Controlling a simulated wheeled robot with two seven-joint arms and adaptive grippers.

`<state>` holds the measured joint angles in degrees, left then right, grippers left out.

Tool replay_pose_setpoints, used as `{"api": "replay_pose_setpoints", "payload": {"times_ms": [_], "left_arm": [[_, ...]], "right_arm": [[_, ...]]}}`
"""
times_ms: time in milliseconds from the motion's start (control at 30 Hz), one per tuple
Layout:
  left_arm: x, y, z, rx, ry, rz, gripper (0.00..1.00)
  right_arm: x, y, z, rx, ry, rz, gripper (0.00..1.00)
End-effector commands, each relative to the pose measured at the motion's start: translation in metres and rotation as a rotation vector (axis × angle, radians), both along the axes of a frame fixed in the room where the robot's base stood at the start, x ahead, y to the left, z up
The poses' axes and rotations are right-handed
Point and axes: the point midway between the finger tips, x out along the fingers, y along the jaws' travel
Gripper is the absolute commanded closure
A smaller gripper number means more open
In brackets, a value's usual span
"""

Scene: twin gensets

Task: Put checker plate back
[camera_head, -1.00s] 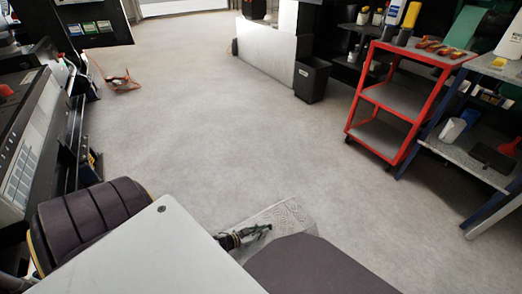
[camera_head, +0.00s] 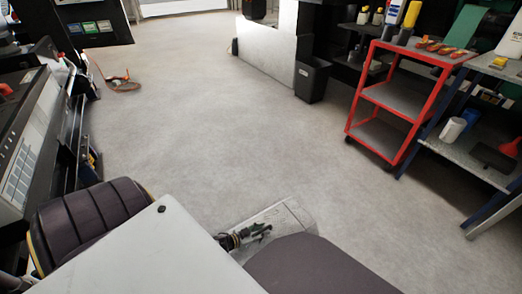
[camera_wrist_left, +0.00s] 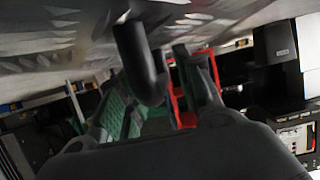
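The checker plate (camera_head: 285,218) is a thin metal sheet with a raised pattern, low in the middle of the head view. My left gripper (camera_head: 260,231) is at its left part, partly hidden by a pale panel in front. In the left wrist view the plate (camera_wrist_left: 55,35) spans the top, close to the camera, with a black curved handle (camera_wrist_left: 140,60) hanging from it. My right gripper is not in view.
A red trolley (camera_head: 392,101) with tools on top stands at right, beside a blue-framed shelf (camera_head: 465,160). A dark bin (camera_head: 311,80) stands at the back. The middle floor (camera_head: 230,130) is clear.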

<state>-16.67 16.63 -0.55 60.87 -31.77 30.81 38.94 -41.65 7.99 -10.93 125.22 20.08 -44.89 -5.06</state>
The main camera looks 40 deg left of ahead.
Motion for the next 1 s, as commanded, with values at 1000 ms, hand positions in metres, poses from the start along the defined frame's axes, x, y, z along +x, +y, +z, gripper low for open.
{"api": "replay_pose_setpoints", "payload": {"times_ms": [1000], "left_arm": [[-0.073,0.021,0.033,0.000,0.001,0.000,0.65]], "right_arm": [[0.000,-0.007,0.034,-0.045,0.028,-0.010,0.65]]}}
